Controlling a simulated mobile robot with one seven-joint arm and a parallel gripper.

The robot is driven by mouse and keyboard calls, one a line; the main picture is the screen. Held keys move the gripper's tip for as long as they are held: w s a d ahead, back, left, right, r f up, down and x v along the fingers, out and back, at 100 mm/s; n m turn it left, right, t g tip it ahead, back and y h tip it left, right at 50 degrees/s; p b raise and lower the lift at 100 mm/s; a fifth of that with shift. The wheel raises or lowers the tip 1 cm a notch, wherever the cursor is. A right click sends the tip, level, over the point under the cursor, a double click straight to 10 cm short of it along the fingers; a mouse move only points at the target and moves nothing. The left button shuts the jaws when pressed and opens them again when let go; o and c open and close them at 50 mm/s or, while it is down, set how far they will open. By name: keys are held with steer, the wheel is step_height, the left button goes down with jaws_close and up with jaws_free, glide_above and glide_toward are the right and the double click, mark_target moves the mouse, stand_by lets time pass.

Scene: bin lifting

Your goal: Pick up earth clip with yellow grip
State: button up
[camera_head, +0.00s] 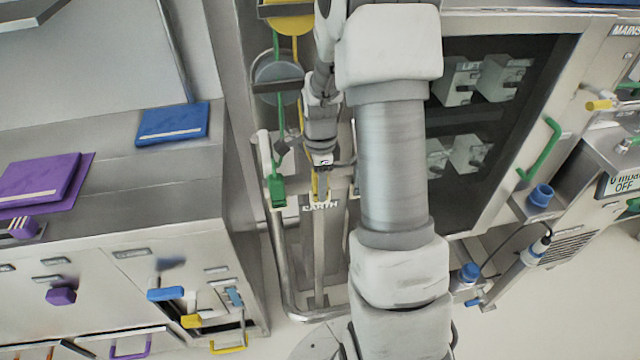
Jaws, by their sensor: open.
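A narrow yellow piece (315,186), which looks like the yellow grip of the earth clip, shows just above the EARTH label (320,206) on a grey post. Its upper part is hidden by my gripper (322,164), which points down right over it. The jaws are open; whether the grip lies between the fingers or behind them I cannot tell. A green clip (277,190) hangs to the left of my gripper, at the end of a green cable.
A metal tube frame (275,245) surrounds the post. Green and yellow cables run down close to my wrist. A cabinet with drawers (120,270) stands at left, with blue and purple folders on top. A glass-fronted cabinet with a green handle (540,150) is at right.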

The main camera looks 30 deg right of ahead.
jaws_close()
steer(key=shift+r, duration=0.1)
step_height(320, 180, up, 9)
steer(key=shift+r+p, duration=0.15)
steer(key=shift+p, duration=0.5)
steer(key=shift+r, duration=0.3)
steer(key=shift+s, duration=0.1)
